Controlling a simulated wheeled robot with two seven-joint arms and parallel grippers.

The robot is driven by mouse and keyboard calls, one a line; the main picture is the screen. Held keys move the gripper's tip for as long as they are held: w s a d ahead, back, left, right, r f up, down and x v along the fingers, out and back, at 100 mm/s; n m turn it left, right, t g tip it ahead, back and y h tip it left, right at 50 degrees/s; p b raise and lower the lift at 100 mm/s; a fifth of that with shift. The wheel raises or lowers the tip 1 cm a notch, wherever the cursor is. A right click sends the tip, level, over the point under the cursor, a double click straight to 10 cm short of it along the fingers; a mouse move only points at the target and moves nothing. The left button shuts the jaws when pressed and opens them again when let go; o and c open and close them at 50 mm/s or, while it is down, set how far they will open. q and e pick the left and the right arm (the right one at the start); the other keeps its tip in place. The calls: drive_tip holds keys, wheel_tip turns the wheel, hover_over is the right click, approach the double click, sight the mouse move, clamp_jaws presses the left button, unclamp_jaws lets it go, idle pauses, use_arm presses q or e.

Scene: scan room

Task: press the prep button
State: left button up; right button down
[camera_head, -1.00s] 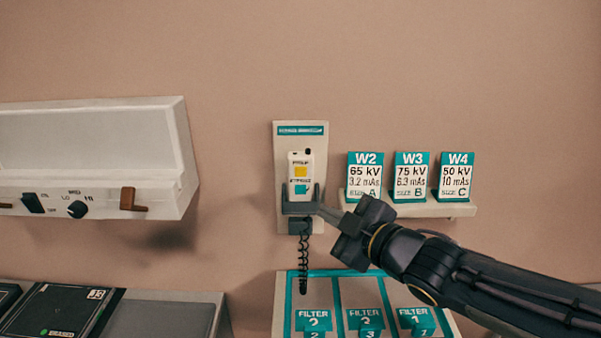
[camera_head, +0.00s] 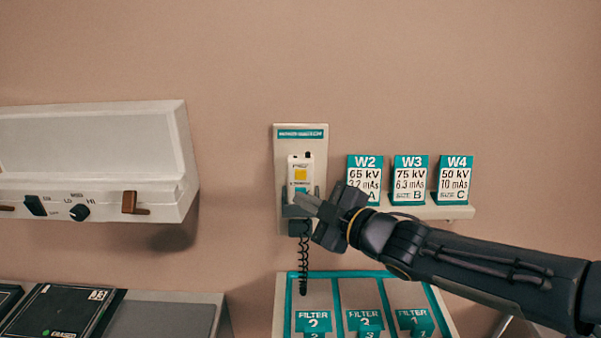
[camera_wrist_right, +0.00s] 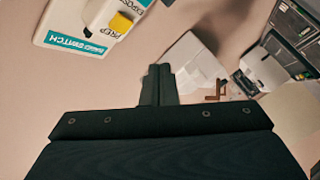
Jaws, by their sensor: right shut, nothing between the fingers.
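The hand switch (camera_head: 293,176) is a white handset in a grey cradle on a wall plate (camera_head: 281,150). Its yellow button (camera_head: 301,175) is labelled PREP in the right wrist view (camera_wrist_right: 121,23), with EXPOSE lettered beyond it. Contact is unclear. In the wrist view its fingers (camera_wrist_right: 158,82) show apart from the yellow button. My left gripper is out of view.
A coiled cord (camera_head: 303,265) hangs below the cradle. A shelf (camera_head: 440,212) with cards W2, W3 and W4 is close to the right. A filter rack (camera_head: 283,305) stands below. A white wall box (camera_head: 90,150) with knobs is at left. Bare wall lies above.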

sight(295, 177)
drive_tip(key=shift+w+p, duration=0.9)
drive_tip(key=shift+w, duration=1.75)
drive_tip(key=shift+w, duration=0.4)
drive_tip(key=shift+w+p, duration=0.45)
drive_tip(key=shift+w, duration=0.05)
idle(0.5)
drive_tip(key=shift+s, duration=0.1)
drive_tip(key=shift+s+b, duration=0.5)
drive_tip(key=shift+s, duration=0.35)
